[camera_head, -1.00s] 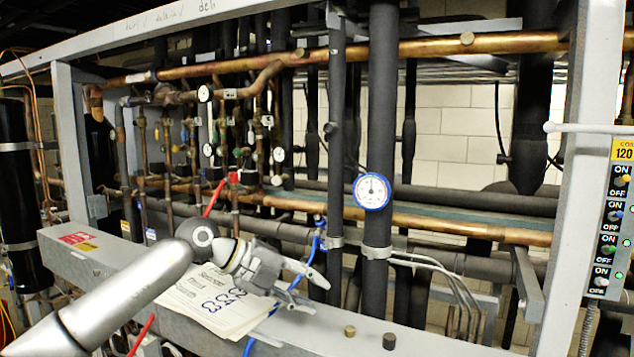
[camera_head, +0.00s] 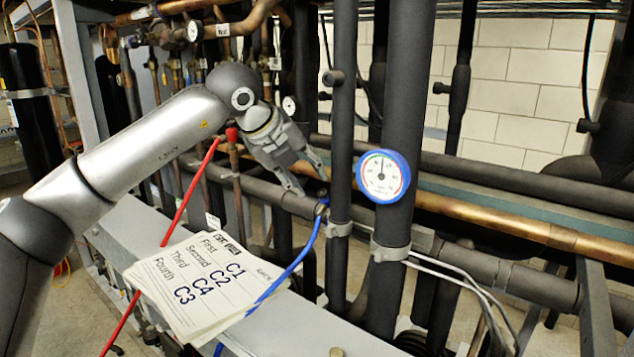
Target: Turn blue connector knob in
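The blue connector knob (camera_head: 323,203) is small and sits at the upper end of a blue hose (camera_head: 296,264), beside the dark vertical pipe. It is partly hard to make out at this size. My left gripper (camera_head: 313,183) comes in from the upper left and points down and right toward it. Its two fingers are spread apart with nothing seen between them. The fingertips are just above and left of the knob in the picture; I cannot tell whether they touch it. My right gripper is not in view.
A blue-rimmed gauge (camera_head: 383,176) is on the thick pipe right of the knob. Dark pipes crowd the space behind my gripper.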

